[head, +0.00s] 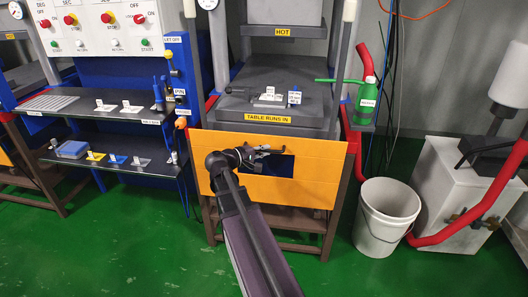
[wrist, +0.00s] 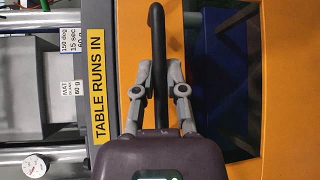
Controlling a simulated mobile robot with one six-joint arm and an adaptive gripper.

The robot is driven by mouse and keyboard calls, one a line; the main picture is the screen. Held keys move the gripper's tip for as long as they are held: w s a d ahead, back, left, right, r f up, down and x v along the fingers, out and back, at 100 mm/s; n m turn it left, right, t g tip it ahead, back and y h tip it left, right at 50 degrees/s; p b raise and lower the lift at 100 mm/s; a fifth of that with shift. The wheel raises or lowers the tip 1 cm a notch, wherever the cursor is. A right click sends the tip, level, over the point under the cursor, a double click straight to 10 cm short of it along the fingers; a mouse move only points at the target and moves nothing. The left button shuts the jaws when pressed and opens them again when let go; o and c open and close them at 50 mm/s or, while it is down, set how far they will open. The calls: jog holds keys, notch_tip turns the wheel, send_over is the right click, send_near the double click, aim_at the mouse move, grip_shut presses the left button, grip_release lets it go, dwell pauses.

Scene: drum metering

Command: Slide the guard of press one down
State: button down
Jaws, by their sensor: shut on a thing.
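The orange guard (head: 322,180) of the press is a wide panel with a dark window, across the press front below the "TABLE RUNS IN" label (head: 267,119). The guard also fills much of the wrist view (wrist: 288,90). My gripper (head: 264,150) is at the upper middle of the guard. In the wrist view my gripper (wrist: 159,72) is shut on the black bar handle (wrist: 156,25), with one finger on each side. The fingers and palm hide part of the handle.
The press table (head: 285,78) above the guard holds small labelled items. A green bottle (head: 367,94) stands right of the press, above a white bucket (head: 387,215). A shelf with pads (head: 110,150) is at left. Green floor is clear in front.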

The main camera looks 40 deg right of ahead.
jog(key=shift+s+f, duration=0.1)
jog(key=shift+f, duration=0.15)
jog(key=c, duration=0.7)
grip_release()
jog(key=shift+r, duration=0.1)
